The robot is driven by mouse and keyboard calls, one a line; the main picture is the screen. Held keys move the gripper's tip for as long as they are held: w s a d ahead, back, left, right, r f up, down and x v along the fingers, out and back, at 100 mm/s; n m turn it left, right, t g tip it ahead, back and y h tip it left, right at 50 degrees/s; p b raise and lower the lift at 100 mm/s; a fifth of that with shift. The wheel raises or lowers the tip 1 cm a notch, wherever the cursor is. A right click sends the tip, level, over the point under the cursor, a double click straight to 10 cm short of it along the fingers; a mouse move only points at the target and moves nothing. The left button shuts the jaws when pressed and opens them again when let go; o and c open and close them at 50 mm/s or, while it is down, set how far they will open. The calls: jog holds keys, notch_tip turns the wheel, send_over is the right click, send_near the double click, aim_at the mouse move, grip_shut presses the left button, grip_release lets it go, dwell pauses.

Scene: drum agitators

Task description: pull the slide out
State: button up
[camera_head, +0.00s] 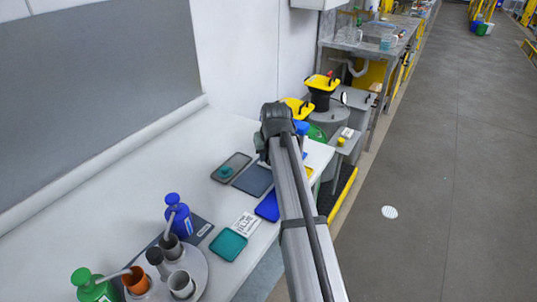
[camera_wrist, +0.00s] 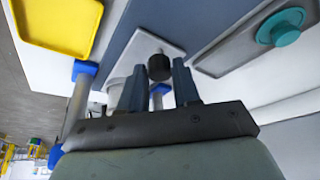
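In the wrist view my gripper (camera_wrist: 159,78) is open, with one dark finger on each side of a black knob (camera_wrist: 160,67). The knob stands in front of a light grey plate (camera_wrist: 150,46), which could be the slide. Gaps show between the knob and both fingers, and I cannot tell how far apart they are in depth. Blue-capped posts (camera_wrist: 82,70) stand beside and behind the fingers. In the head view my wrist (camera_head: 278,118) is over the far right end of the white bench, and my arm hides the fingers, the knob and the plate.
A grey tray with a teal knob (camera_head: 230,168), a blue-grey mat (camera_head: 254,180), a blue tray (camera_head: 267,207) and a teal tray (camera_head: 228,245) lie on the bench. Bottles and cups stand at its near end. Yellow-topped drums (camera_head: 322,82) stand beyond.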

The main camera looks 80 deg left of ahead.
grip_shut()
jog(key=s+d, duration=0.8)
jog(key=shift+s, duration=0.1)
jog(key=shift+d, duration=0.1)
jog(key=shift+o, duration=2.2)
grip_release()
jog(key=shift+r, duration=0.1)
jog(key=v, duration=1.3)
jog(key=shift+d+r, duration=0.15)
jog(key=shift+r, duration=0.1)
